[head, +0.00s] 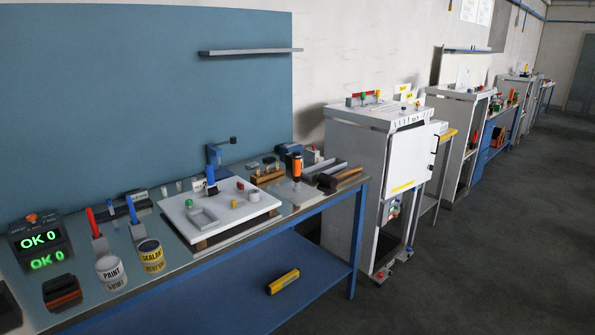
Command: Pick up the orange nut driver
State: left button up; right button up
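The orange nut driver (297,164) stands upright near the right end of the workbench (285,217), its orange handle at the top. Its lower end is small and dark, so I cannot tell what holds it up. It is just right of a brown wooden block with small parts (267,176) and left of dark, wood-edged tools or trays (338,177). Neither of my grippers is in view.
Paint (111,272) and sealant (151,256) cans and a green "OK 0" display (40,242) are further left. Open floor lies right.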

aim_at(296, 154)
jog(key=i+l+u, duration=0.35)
jog(key=i+l, duration=0.75)
jog(key=l, duration=0.1)
